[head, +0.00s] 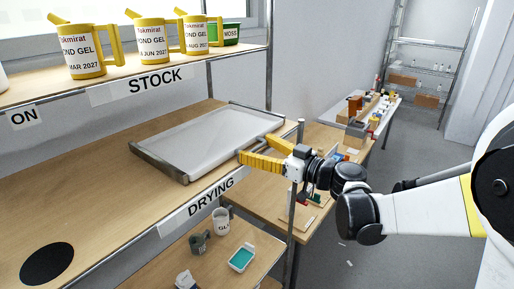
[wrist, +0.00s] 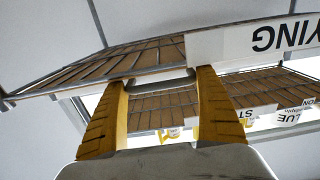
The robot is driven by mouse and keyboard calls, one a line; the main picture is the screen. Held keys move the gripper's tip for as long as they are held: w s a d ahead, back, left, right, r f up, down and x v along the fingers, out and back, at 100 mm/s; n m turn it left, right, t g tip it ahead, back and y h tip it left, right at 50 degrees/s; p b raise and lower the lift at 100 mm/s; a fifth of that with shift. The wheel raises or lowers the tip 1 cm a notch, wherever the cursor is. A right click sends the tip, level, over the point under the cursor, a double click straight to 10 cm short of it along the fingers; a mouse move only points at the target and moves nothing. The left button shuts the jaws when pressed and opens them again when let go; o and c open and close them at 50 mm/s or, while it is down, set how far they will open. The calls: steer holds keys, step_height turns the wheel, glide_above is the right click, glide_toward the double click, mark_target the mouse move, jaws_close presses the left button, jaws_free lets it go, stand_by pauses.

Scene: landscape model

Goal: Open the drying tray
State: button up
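The drying tray (head: 208,142) is a shallow white tray with a grey metal rim. It lies flat on the wooden shelf above the DRYING label (head: 211,199) in the head view. My gripper (head: 252,154), with two yellow ribbed fingers, is at the tray's right front edge. In the wrist view my gripper (wrist: 162,80) has its fingers spread apart. A grey bar (wrist: 160,86) runs across between the fingertips, near the shelf edge and the upside-down label. I cannot tell whether the fingers touch this bar.
Yellow jugs (head: 151,41) and a green MOSS pot (head: 225,34) stand on the STOCK shelf above. A metal post (head: 297,205) rises just beside my gripper. Mugs and a teal-filled dish (head: 242,258) are on the lower level. The shelf left of the tray is mostly clear.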

steer(key=c, duration=0.7)
steer(key=b+v, duration=0.1)
steer(key=v, duration=1.2)
steer(key=shift+d+r+b, duration=0.1)
steer(key=shift+b, duration=0.2)
steer(key=shift+c, duration=0.4)
steer(key=o, duration=1.3)
steer(key=shift+d, duration=0.1)
steer(key=v, duration=1.2)
